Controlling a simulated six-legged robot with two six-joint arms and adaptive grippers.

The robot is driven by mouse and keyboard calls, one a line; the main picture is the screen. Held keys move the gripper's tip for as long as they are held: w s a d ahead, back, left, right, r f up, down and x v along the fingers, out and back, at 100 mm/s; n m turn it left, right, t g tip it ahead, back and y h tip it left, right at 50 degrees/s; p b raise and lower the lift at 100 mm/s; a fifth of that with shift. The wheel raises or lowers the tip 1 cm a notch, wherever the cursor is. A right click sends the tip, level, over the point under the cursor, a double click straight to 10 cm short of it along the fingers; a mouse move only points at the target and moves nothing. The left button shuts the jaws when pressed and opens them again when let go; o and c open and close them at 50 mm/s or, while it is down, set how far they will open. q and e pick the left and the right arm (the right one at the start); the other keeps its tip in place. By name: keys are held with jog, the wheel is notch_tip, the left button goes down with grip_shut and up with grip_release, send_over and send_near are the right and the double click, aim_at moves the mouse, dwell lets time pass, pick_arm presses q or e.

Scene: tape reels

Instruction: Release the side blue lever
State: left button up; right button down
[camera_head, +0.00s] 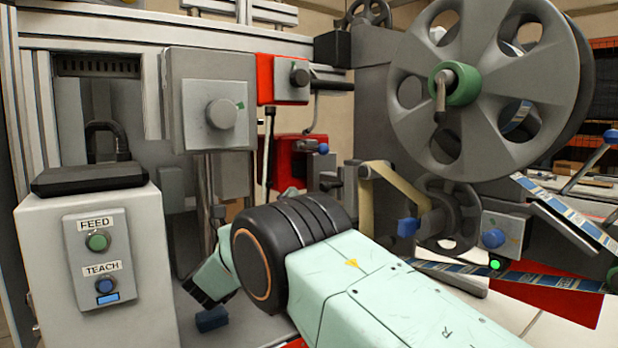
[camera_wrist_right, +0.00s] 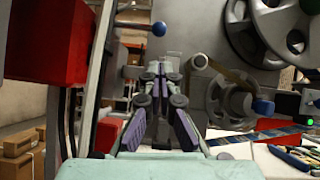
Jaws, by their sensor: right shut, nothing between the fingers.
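Several blue parts show, and I cannot tell for sure which is the side lever. A blue ball knob (camera_head: 324,148) stands in front of the red box in the head view. A blue ball knob on a short rod also shows in the right wrist view (camera_wrist_right: 159,28), above and apart from my fingers. A blue block-shaped handle (camera_head: 408,227) sits beside the tape path; a similar one is right of my fingers in the right wrist view (camera_wrist_right: 263,107). My right gripper (camera_wrist_right: 163,72) is shut and empty. The head view mostly shows my right arm. My left gripper is not in view.
A large grey reel (camera_head: 415,80) fills the upper right. A FEED/TEACH control box (camera_head: 140,285) stands at the left. A grey block with a knob (camera_head: 208,100) hangs at upper left. Pliers (camera_wrist_right: 295,158) lie on the table at right.

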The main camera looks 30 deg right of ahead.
aim_at(318, 148)
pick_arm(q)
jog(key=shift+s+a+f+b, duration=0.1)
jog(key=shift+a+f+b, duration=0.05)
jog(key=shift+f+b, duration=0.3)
pick_arm(e)
jog(key=x, duration=0.9)
jog(key=shift+d+r, duration=0.25)
jog(key=shift+w, duration=0.1)
jog(key=r+n+t, duration=0.1)
jog(key=n, duration=0.1)
jog(key=r+n+t+y+p, duration=0.1)
jog(key=r+n+t, duration=0.1)
jog(key=s+r+n+t+y+p, duration=0.1)
jog(key=n+t, duration=0.1)
jog(key=n, duration=0.1)
jog(key=shift+s+r, duration=0.1)
jog(key=shift+r, duration=0.05)
jog(key=shift+r+n, duration=0.1)
jog(key=shift+n, duration=0.2)
jog(key=shift+w+n+t+y, duration=0.3)
jog(key=shift+t, duration=0.1)
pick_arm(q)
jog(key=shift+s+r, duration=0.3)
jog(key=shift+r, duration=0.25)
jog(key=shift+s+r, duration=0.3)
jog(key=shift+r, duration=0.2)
pick_arm(e)
jog(key=shift+s, duration=0.1)
